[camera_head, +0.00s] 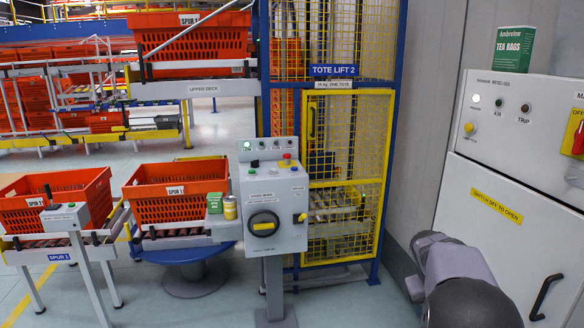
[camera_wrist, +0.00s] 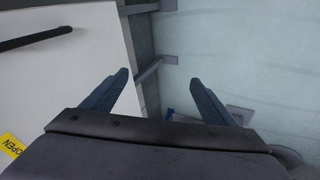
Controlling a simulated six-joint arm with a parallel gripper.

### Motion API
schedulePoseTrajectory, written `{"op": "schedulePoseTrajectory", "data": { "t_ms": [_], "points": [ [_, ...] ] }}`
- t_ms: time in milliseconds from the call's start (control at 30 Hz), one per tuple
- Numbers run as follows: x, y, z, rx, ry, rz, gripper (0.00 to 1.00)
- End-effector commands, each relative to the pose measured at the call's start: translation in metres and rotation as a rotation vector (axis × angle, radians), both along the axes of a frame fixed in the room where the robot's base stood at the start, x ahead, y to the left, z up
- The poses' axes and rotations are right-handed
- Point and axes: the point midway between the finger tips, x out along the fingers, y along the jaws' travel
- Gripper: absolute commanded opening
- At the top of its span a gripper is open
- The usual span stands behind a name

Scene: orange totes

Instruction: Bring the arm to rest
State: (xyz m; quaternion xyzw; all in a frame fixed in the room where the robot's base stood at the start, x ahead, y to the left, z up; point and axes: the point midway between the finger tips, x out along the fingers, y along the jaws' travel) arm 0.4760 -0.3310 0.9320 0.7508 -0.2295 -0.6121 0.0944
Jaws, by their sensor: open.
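My gripper (camera_wrist: 160,90) shows in the wrist view with its two dark blue fingers spread apart. Nothing is between them. Past the fingers are a white cabinet face and a pale floor. In the head view my grey arm (camera_head: 455,275) is at the lower right, in front of the large cabinet. The gripper itself cannot be made out there.
A grey cabinet (camera_head: 480,215) with a black handle (camera_head: 545,297) stands close to my arm. A control pedestal (camera_head: 275,210), the yellow tote lift cage (camera_head: 345,255) and orange totes (camera_head: 180,205) are further left. Open floor (camera_head: 350,305) lies between.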

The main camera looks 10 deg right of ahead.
Motion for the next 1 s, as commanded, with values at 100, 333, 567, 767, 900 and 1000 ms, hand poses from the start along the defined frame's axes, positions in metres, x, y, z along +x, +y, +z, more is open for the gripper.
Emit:
{"op": "schedulePoseTrajectory", "data": {
  "t_ms": [100, 333, 567, 767, 900, 1000],
  "points": [
    [-0.033, 0.065, -0.036, 0.161, 0.034, -0.037, 0.80],
    [-0.115, 0.188, -0.071, 0.405, 0.131, -0.098, 0.80],
    [-0.198, 0.275, -0.063, 0.510, 0.244, -0.074, 0.80],
    [-0.207, 0.307, -0.022, 0.482, 0.224, 0.075, 0.80],
    [-0.197, 0.322, 0.000, 0.468, 0.194, 0.158, 0.80],
    [-0.196, 0.328, 0.004, 0.464, 0.196, 0.189, 0.80]
  ]
}}
